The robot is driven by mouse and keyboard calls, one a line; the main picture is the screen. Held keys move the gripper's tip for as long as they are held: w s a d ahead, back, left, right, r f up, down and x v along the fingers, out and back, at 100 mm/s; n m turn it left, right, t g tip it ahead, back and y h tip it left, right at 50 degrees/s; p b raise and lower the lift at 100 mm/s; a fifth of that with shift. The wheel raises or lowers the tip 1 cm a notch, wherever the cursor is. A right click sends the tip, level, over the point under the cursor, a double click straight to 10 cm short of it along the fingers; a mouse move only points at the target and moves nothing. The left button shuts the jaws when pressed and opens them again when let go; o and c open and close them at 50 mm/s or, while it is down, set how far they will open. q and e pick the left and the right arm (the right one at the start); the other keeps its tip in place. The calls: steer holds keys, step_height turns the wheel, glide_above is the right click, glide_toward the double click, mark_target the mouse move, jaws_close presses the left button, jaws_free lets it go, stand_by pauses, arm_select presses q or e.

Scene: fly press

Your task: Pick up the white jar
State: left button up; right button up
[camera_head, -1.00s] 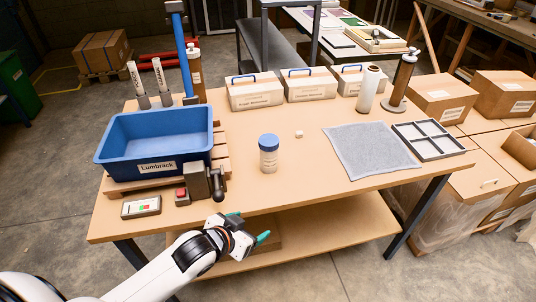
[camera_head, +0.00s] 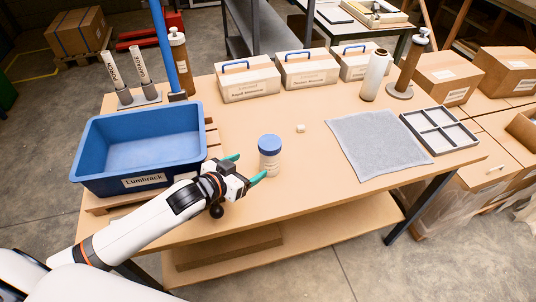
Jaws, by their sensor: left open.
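The white jar (camera_head: 269,161) with a blue lid stands upright on the wooden table (camera_head: 300,183), near its front middle. A label shows on its side. My left gripper (camera_head: 248,168) is open, with green fingertips pointing toward the jar from its left. One fingertip is behind and left of the jar, the other in front and left of it. The gripper looks empty, and I cannot tell whether a finger touches the jar. My right gripper is not in view.
A blue bin (camera_head: 140,145) marked Lumbrack stands left of my gripper. A small white piece (camera_head: 300,128) lies right of the jar. A grey cloth (camera_head: 378,143) and a divided grey tray (camera_head: 440,130) lie at right. Labelled boxes (camera_head: 307,70) line the back.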

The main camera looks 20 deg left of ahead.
mark_target(263, 157)
arm_select(q)
steer(key=p+x, duration=0.1)
steer(key=x, duration=0.4)
steer(key=shift+w+d, duration=0.1)
steer(key=shift+d, duration=0.05)
steer(key=shift+w+d+f, duration=0.1)
steer(key=shift+w, duration=0.4)
steer(key=p+x, duration=0.1)
steer(key=x, duration=0.2)
steer(key=shift+w+d, duration=0.15)
steer(key=shift+w, duration=0.05)
steer(key=shift+w+d+f, duration=0.2)
steer(key=shift+w+f, duration=0.1)
steer(key=shift+w, duration=0.15)
steer(key=c, duration=1.1)
